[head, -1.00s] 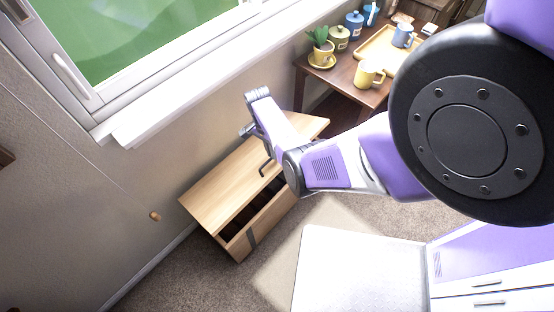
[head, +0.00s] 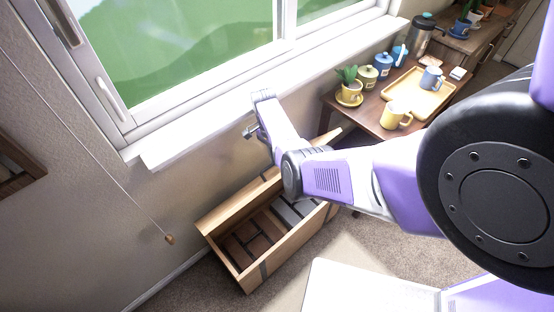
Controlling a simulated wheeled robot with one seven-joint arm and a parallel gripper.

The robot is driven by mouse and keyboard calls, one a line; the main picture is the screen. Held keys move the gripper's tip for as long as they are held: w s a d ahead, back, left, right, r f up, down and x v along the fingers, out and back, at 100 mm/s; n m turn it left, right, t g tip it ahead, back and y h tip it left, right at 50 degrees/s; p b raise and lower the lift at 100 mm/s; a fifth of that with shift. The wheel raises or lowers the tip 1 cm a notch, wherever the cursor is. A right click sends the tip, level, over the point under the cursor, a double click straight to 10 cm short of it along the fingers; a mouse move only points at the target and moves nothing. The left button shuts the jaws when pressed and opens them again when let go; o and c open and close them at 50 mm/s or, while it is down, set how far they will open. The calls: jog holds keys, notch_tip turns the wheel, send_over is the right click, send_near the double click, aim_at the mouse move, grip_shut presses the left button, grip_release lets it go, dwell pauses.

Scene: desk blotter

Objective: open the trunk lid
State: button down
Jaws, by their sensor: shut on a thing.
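The wooden trunk (head: 268,262) stands on the carpet by the wall under the window. Its lid (head: 232,207) is raised well up toward the wall and shows nearly edge-on. The slatted or divided dark inside of the trunk shows. My arm crosses in front of the lid's middle and right part. Only a small grey part of my gripper (head: 250,131) shows past my forearm, above the lid's middle. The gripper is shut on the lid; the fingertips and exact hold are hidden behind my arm.
A side table to the right holds a yellow tray (head: 418,92), mugs (head: 396,116), several canisters and a potted plant (head: 349,84). The windowsill (head: 270,98) runs above the trunk. A blind cord (head: 168,239) hangs at left. Carpet before the trunk is clear.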

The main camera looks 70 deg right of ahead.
jog(key=shift+w+f, duration=0.25)
jog(key=shift+w, duration=0.05)
jog(key=c, duration=1.5)
grip_release()
jog(key=shift+d, duration=0.1)
jog(key=shift+c, duration=0.2)
jog(key=shift+o, duration=0.2)
jog(key=shift+r, duration=0.1)
jog(key=shift+d+r, duration=0.1)
jog(key=shift+r, duration=0.1)
jog(key=s+a+r+p+v, duration=0.1)
jog(key=p+v, duration=0.5)
jog(key=v, duration=1.3)
jog(key=shift+s+a+p, duration=0.35)
jog(key=shift+s+a, duration=0.35)
jog(key=shift+s, duration=0.6)
